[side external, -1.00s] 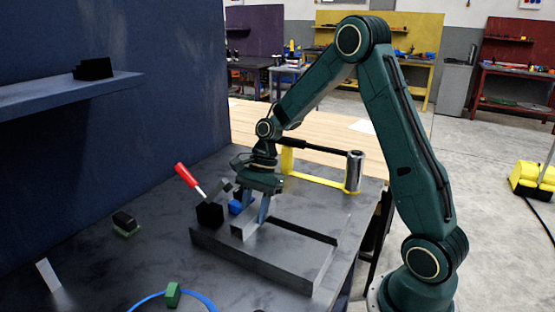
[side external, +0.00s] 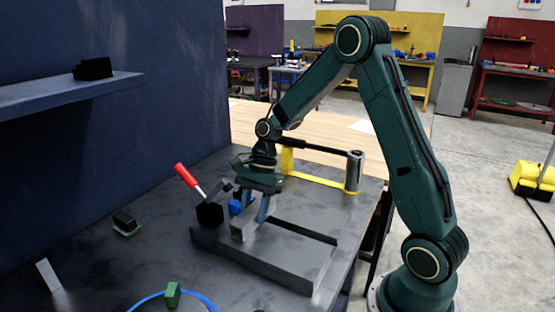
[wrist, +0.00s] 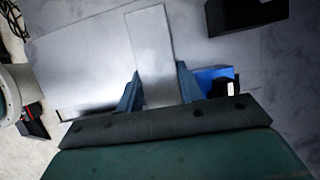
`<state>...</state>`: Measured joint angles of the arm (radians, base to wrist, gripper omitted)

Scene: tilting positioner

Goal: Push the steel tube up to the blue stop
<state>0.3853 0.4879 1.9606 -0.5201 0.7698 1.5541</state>
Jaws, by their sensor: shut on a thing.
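The steel tube (side external: 246,229) is a grey square-edged bar lying on the dark plate of the positioner (side external: 290,262). In the wrist view the tube (wrist: 150,40) runs up between my two blue fingers. My gripper (side external: 258,212) points down and is shut on the tube; its fingers also flank it in the wrist view (wrist: 158,90). The blue stop (side external: 235,208) is left of the fingers, partly hidden behind the tube and a finger. In the wrist view the blue stop (wrist: 207,76) is just right of the right finger. I cannot tell whether the tube touches it.
A clamp with a red handle (side external: 188,177) and black block (side external: 210,215) stands close left of the stop. A yellow bracket (side external: 318,181) and a metal cylinder (side external: 355,172) stand behind right. A green block (side external: 172,294) lies at the front.

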